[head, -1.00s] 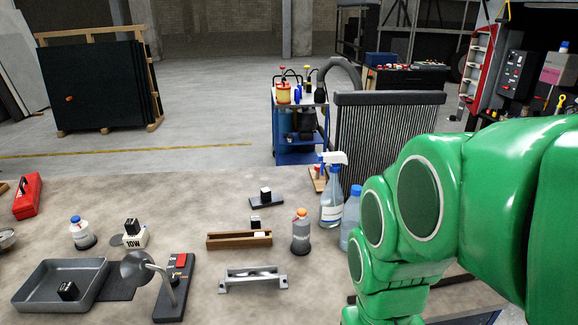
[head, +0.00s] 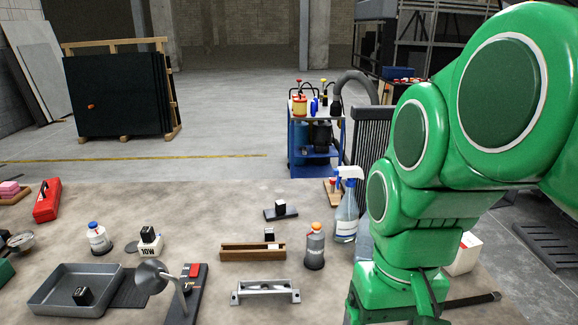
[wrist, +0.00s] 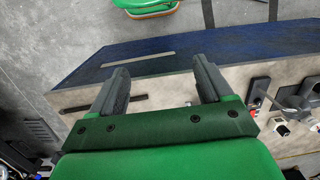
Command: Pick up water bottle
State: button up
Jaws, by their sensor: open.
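A pale blue clear bottle (head: 363,246), likely the water bottle, stands on the bench in the head view. Only a sliver of it shows beside the spray bottle (head: 346,215); my arm hides the rest. I do not make it out in the wrist view. My gripper (wrist: 160,80) is open, with its two dark fingers wide apart and nothing between them. In the head view its fingertips are not clearly shown below my arm.
A grey bottle with an orange cap (head: 314,247), a wooden tray (head: 252,252), a metal handle (head: 265,291) and a lamp (head: 156,277) stand left of my arm. A white box (head: 465,254) is to its right. A metal pan (head: 55,290) lies at front left.

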jog(key=w+a+r+n+t+y, duration=0.1)
jog(key=w+a+r+t+y, duration=0.15)
jog(key=w+a, duration=0.55)
jog(key=w+a+r+n+t+y, duration=0.15)
jog(key=w+a+t, duration=0.3)
jog(key=w, duration=0.65)
jog(key=w+r+m+t, duration=0.1)
jog(key=w+r+t, duration=0.15)
jog(key=w, duration=0.45)
jog(key=w+r+m+t, duration=0.2)
jog(key=w+r, duration=0.1)
jog(key=w, duration=0.4)
jog(key=m+g+h, duration=0.1)
jog(key=m+h, duration=0.8)
jog(key=h, duration=0.5)
send_over(364, 228)
jog(key=s+a, duration=0.2)
notch_tip(364, 228, down, 9)
jog(key=f, duration=1.5)
jog(key=shift+w+d+f, duration=0.1)
jog(key=shift+w+d, duration=0.05)
jog(key=shift+d, duration=0.05)
jog(key=x, duration=0.7)
jog(key=shift+d+f, duration=0.2)
jog(key=shift+f, duration=0.25)
